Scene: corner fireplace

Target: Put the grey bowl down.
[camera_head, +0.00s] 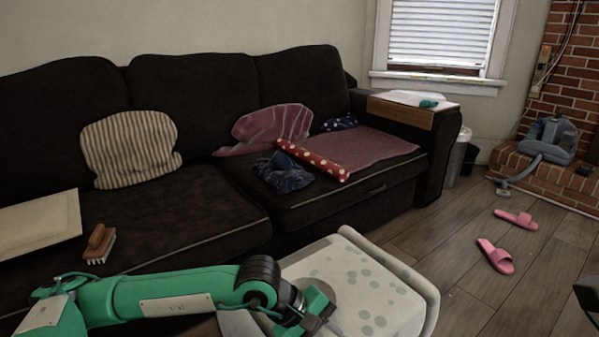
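My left arm reaches in from the left, and its green and black gripper (318,312) is over the white spotted table (385,277) at the bottom middle. A flat grey rounded shape (347,297) shows just behind the gripper, and it may be the grey bowl. The gripper hides most of it, so I cannot tell whether it is held or rests on the table. The fingers are too small and covered to show whether they are open or shut.
A dark sofa (190,215) runs behind the table, with a striped cushion (130,149), a wooden brush (99,243), a dark crumpled cloth (283,173) and a red dotted roll (313,160) on it. Pink slippers (495,256) lie on the wooden floor. The table's right part is clear.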

